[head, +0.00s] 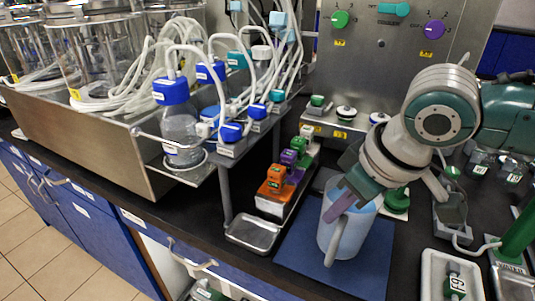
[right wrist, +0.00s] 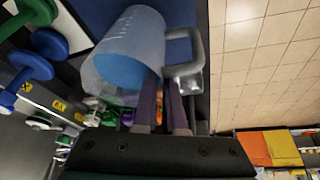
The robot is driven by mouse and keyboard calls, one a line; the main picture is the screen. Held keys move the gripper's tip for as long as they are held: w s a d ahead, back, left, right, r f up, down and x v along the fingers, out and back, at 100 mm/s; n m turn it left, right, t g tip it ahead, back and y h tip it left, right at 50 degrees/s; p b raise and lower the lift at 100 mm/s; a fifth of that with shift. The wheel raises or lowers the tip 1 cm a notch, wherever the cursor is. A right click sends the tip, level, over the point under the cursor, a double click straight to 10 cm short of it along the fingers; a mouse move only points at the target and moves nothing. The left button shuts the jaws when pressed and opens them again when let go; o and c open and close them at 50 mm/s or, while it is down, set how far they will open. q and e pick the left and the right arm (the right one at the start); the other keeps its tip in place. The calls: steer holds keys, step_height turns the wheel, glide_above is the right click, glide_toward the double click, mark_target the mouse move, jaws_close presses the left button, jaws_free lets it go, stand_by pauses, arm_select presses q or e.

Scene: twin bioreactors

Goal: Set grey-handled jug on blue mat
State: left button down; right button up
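The jug (head: 345,226), pale translucent blue with a grey handle (head: 336,245), is over the blue mat (head: 300,250) and looks upright, its base seeming to rest on it. Its handle faces the front edge. My right gripper (head: 340,207) reaches down from the right at the jug's rim, above the handle. In the right wrist view the jug (right wrist: 130,50) has its mouth towards the camera and its handle (right wrist: 192,55) at right. There the two purple fingers (right wrist: 163,92) stand slightly apart beside the handle, with background showing between them; contact is unclear. My left gripper is not in view.
A metal shelf with a blue-capped bottle (head: 182,125) overhangs left of the mat. A small metal tray (head: 255,233) and coloured blocks (head: 278,178) stand beside the mat. A white tray (head: 426,285) lies right. The mat's front part is bare.

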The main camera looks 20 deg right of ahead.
steer(key=o, duration=0.4)
steer(key=shift+d+r, duration=0.1)
steer(key=a+p+v, duration=0.1)
steer(key=p+v, duration=0.1)
steer(key=v, duration=0.9)
steer(key=s+a+f+y, duration=0.1)
steer(key=s+a+f, duration=0.2)
steer(key=s+a, duration=0.45)
steer(key=shift+m+g+h, duration=0.4)
steer(key=shift+m+h, duration=0.4)
steer(key=shift+h, duration=0.1)
steer(key=s+d, duration=0.1)
steer(key=s, duration=0.1)
steer(key=s+f, duration=0.1)
steer(key=s, duration=0.1)
steer(key=s+d+f, duration=0.1)
steer(key=s, duration=0.2)
steer(key=shift+s+d+f, duration=0.1)
steer(key=shift+d+f, duration=0.1)
steer(key=shift+d, duration=0.1)
steer(key=shift+r+p, duration=0.1)
steer(key=shift+p, duration=0.2)
step_height(320, 180, up, 39)
steer(key=p, duration=3.9)
steer(key=shift+r, duration=0.15)
